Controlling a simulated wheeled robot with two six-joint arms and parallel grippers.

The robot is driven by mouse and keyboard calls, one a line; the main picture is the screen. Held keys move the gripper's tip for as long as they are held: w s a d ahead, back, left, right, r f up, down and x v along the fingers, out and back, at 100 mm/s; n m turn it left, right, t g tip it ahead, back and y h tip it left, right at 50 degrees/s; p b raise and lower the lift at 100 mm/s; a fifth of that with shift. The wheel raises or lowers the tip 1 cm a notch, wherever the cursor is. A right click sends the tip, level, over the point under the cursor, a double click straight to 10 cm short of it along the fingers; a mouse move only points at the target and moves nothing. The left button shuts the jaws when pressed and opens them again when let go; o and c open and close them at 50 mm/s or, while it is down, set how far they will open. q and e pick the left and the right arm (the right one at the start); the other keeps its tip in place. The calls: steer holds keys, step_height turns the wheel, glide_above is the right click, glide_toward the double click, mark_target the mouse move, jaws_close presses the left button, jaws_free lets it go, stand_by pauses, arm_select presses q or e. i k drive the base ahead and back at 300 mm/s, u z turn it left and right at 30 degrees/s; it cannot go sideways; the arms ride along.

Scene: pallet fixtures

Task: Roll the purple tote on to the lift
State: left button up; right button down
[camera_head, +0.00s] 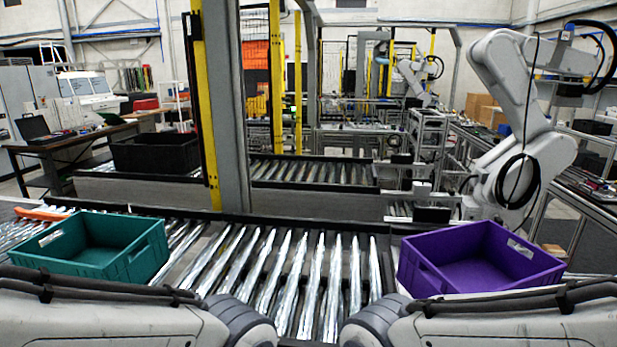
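The purple tote (430,277) is an empty open box at the right end of the near roller conveyor (290,270), upright, with its lower front partly hidden behind my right arm. A bare run of rollers lies to its left. I cannot tell which part of the scene is the lift. My two arms come in along the bottom edge from the left and right. Both grippers are out of the picture or hidden, and neither arm visibly touches the tote.
A teal tote (120,262) sits on the left of the near conveyor, beside an orange item (40,214). A grey and yellow post (222,110) stands behind the rollers. A black tote (157,153) is on the back conveyor. A large robot arm (520,130) stands at right.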

mark_target(476, 257)
steer(key=z, duration=0.5)
steer(key=k, duration=1.05)
steer(key=u, duration=0.35)
steer(key=i, duration=1.95)
steer(key=z, duration=0.85)
